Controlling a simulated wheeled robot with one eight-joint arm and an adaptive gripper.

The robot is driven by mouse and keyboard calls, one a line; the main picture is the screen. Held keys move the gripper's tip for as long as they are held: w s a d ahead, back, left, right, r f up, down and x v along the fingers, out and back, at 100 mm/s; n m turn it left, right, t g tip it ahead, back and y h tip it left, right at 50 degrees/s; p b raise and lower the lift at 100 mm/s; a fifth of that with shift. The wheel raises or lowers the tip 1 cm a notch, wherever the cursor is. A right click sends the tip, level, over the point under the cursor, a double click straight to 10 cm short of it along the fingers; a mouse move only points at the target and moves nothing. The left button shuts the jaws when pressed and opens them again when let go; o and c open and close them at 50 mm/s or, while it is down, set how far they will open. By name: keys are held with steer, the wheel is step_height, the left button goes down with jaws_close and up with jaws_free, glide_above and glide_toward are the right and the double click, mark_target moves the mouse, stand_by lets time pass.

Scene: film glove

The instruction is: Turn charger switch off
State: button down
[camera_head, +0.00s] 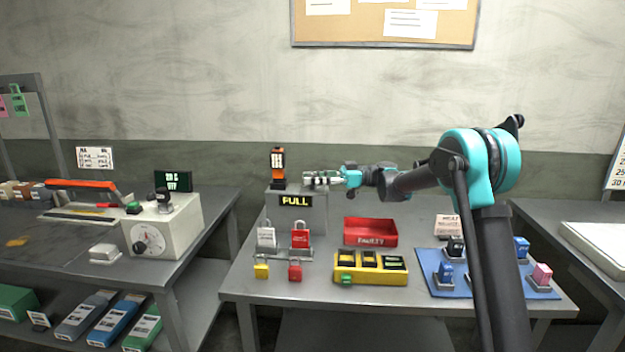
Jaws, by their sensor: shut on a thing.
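A yellow unit with several dark bays (371,275), which looks like the charger, sits on the front middle of the grey table. A small green part (347,281) at its front left may be the switch; whether it is on or off cannot be told. My gripper (307,180) is above the back of the table, well up and behind the yellow unit, pointing left. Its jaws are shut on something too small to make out. An orange and black device (278,166) stands upright just left of the fingertips, on a grey stand marked FULL (310,214).
A red bin (370,232) stands behind the yellow unit. Padlocks (300,236) are on a rack at left. A blue mat (474,285) with several small blocks lies at right. A beige machine (166,227) is on the left bench.

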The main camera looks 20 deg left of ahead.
steer(key=shift+n+g+h, duration=1.3)
steer(key=shift+n+g, duration=0.2)
steer(key=shift+g, duration=0.7)
steer(key=c, duration=1.1)
jaws_free()
steer(key=shift+c, duration=0.2)
steer(key=v, duration=0.7)
steer(key=shift+w, duration=0.2)
steer(key=shift+d, duration=0.15)
